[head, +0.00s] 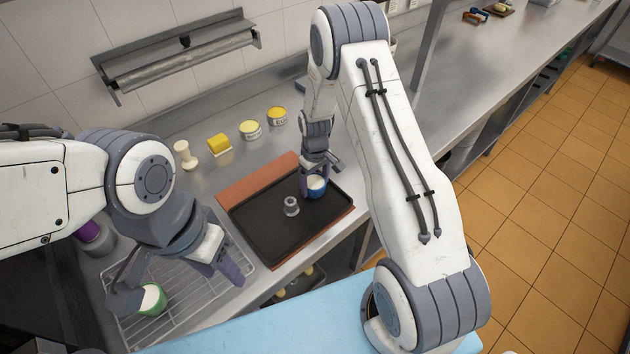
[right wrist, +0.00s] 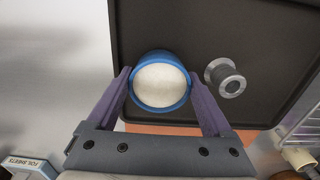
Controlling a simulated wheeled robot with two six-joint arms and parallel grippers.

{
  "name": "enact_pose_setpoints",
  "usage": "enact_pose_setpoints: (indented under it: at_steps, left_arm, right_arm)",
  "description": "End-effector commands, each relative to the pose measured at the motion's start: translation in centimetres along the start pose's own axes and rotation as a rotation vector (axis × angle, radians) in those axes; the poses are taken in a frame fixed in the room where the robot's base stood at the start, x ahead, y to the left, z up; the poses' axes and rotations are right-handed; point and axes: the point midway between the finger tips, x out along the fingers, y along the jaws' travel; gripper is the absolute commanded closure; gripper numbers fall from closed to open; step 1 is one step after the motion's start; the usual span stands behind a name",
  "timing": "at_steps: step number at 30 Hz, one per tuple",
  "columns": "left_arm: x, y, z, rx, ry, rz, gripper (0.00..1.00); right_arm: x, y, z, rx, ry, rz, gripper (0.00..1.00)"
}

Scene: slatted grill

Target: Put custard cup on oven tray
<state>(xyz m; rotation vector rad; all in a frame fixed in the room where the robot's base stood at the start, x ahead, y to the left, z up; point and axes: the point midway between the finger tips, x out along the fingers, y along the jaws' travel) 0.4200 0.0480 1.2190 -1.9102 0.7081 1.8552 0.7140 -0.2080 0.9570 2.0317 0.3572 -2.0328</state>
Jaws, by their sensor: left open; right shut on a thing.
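A blue cup (head: 317,187) with pale contents is between the fingers of my right gripper (head: 312,180), over the right back part of the dark oven tray (head: 262,222). In the right wrist view the gripper (right wrist: 159,78) is shut on the blue cup (right wrist: 160,106), one finger on each side, with the tray (right wrist: 225,25) beneath. I cannot tell whether the cup's base touches the tray. My left gripper (head: 178,284) is open above the wire rack, near a green cup (head: 152,300) with white contents, partly hidden by one finger.
A small grey metal piece (head: 291,206) stands on the tray, beside the blue cup. The wire rack (head: 185,315) lies left of the tray. Two yellow tins (head: 250,130), a yellow block (head: 219,143) and a cream-coloured item (head: 184,154) stand behind the tray.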

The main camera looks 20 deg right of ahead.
Motion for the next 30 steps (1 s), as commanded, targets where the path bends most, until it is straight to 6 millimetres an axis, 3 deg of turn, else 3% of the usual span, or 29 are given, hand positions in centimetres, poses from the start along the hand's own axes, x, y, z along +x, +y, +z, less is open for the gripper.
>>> enact_pose_setpoints:
  at_steps: [14,15,16,26,30]
  left_arm:
    - [-0.1,0.0,0.0,0.0,0.0,0.0,0.5]
    - [-0.1,0.0,0.0,0.0,0.0,0.0,0.5]
    - [-0.2,0.0,0.0,0.0,0.0,0.0,0.5]
    - [-0.7,0.1,0.0,0.0,0.0,0.0,0.5]
    - [0.5,0.0,0.0,0.0,0.0,0.0,0.5]
  right_arm:
    - [1.3,0.0,0.0,0.0,0.001,0.001,0.83]
    - [1.3,0.0,0.0,0.0,0.001,0.0,0.11]
    - [1.2,0.0,0.0,0.0,0.001,0.0,0.0]
    - [0.6,0.0,0.0,0.0,0.001,0.0,0.0]
    - [-0.6,0.1,-0.1,0.0,0.005,0.002,0.0]
